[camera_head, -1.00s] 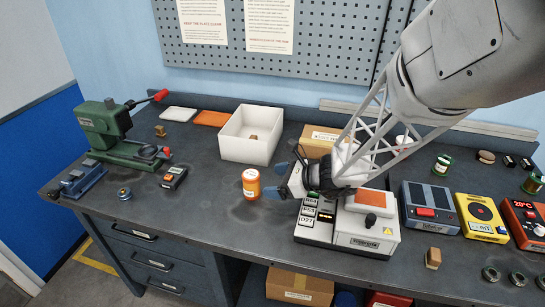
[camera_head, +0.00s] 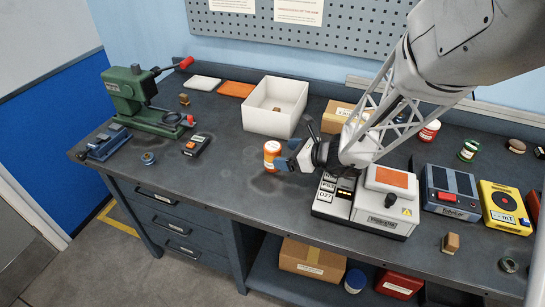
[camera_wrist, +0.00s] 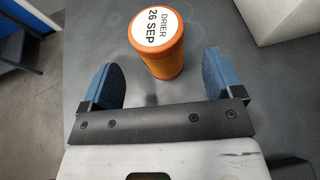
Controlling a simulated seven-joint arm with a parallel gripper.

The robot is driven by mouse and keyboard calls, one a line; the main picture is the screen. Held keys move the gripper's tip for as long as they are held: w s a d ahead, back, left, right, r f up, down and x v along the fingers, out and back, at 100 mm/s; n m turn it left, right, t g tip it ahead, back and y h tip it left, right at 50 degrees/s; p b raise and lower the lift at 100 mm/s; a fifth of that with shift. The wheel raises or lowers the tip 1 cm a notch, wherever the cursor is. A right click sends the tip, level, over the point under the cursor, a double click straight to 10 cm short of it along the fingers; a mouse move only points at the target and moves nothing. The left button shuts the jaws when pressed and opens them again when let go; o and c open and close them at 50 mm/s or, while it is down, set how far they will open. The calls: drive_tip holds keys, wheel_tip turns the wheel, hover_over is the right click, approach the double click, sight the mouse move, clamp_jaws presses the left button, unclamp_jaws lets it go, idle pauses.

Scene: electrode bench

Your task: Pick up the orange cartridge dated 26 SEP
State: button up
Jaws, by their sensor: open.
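The orange cartridge (camera_head: 271,155) stands upright on the dark bench, left of the white instrument. In the wrist view the orange cartridge (camera_wrist: 158,46) has a white top label reading "DRIER 26 SEP". My gripper (camera_head: 284,155) is low over the bench at the cartridge's right side. In the wrist view my gripper (camera_wrist: 162,78) is open, its two blue fingers apart. The cartridge lies ahead of and partly between the fingertips, with visible space on both sides. In the head view the near finger overlaps the cartridge's right edge.
A white bin (camera_head: 276,108) stands behind the cartridge. A white instrument (camera_head: 370,198) with an orange top panel is close on the right, under my arm. A small dark meter (camera_head: 197,144) and a green press (camera_head: 140,100) are left.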

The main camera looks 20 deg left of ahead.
sight(280, 154)
drive_tip(key=shift+a+f, duration=0.1)
drive_tip(key=shift+a, duration=0.1)
drive_tip(key=shift+x, duration=2.6)
drive_tip(key=c, duration=1.1)
